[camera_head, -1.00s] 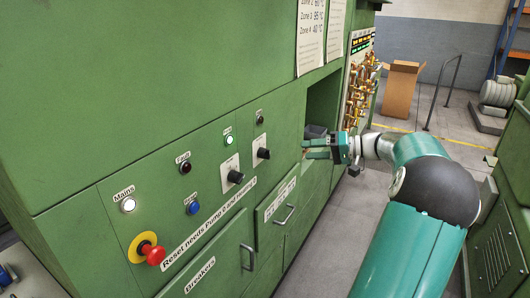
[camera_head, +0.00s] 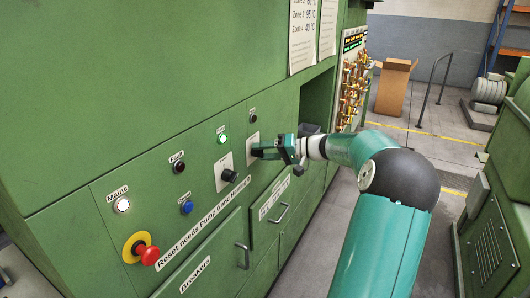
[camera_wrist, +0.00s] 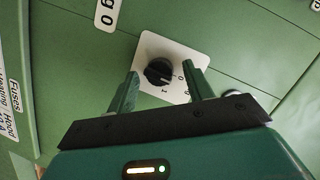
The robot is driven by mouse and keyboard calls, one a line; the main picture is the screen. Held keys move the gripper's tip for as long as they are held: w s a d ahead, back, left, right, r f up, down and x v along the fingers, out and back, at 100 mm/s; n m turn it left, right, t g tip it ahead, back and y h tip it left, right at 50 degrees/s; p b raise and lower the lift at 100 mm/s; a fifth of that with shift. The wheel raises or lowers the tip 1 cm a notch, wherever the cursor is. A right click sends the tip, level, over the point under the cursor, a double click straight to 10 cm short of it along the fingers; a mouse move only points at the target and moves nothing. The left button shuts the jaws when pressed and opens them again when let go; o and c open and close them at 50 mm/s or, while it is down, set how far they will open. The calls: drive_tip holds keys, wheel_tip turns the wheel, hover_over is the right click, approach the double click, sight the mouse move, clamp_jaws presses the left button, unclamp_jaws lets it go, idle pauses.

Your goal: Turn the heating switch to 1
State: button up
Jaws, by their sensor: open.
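A black rotary knob (camera_wrist: 158,71) sits on a white plate (camera_wrist: 152,48) marked 0 and 1 in the wrist view. I cannot read its name there. My gripper (camera_wrist: 164,82) is open, with one finger on each side of the knob; I cannot tell if they touch it. In the head view my gripper (camera_head: 257,150) is at the right-hand switch on the green panel (camera_head: 150,195) and hides its knob; part of its white plate (camera_head: 252,139) shows. Another black knob (camera_head: 229,175) on a white plate is to its lower left.
A red emergency stop (camera_head: 149,256) on a yellow ring, a lit white lamp (camera_head: 122,205), a blue button (camera_head: 187,207) and a lit green lamp (camera_head: 222,139) are on the panel. Drawer handles (camera_head: 279,213) stick out below. An open recess (camera_head: 316,105) lies right of the switches.

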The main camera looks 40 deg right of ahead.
drive_tip(key=c, duration=0.9)
drive_tip(key=shift+c, duration=0.2)
drive_tip(key=shift+m, duration=0.3)
drive_tip(key=m+y, duration=0.1)
drive_tip(key=m, duration=0.1)
drive_tip(key=m+y, duration=0.1)
drive_tip(key=m, duration=0.1)
drive_tip(key=shift+w+d+f+t, duration=0.1)
drive_tip(key=shift+f+t, duration=0.1)
drive_tip(key=shift+t, duration=0.1)
drive_tip(key=m, duration=0.3)
drive_tip(key=m+t+y, duration=0.1)
drive_tip(key=m, duration=0.2)
drive_tip(key=shift+f+t, duration=0.15)
drive_tip(key=shift+t, duration=0.15)
drive_tip(key=o, duration=0.9)
